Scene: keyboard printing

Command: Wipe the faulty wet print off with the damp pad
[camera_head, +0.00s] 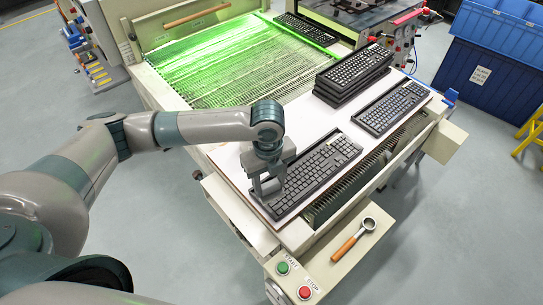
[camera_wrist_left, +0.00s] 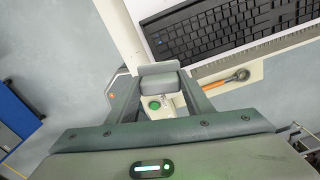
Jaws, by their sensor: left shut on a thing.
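My left gripper (camera_head: 268,187) is over the near left end of a black keyboard (camera_head: 322,172) on the white table. In the left wrist view the gripper (camera_wrist_left: 160,88) is shut on a grey block-like pad (camera_wrist_left: 160,82). The same keyboard fills the upper right of that view (camera_wrist_left: 230,32), beyond the fingers. From these views I cannot tell whether the pad touches the keyboard. The wet print is too small or hidden to make out. My right gripper is not in view.
A keyboard stack (camera_head: 345,82) and a single keyboard (camera_head: 393,107) lie farther right. Another keyboard (camera_head: 307,29) is by the green-lit mesh belt (camera_head: 220,65). An orange-handled tool (camera_head: 352,240) lies on the front ledge, near green (camera_head: 283,268) and red (camera_head: 304,292) buttons.

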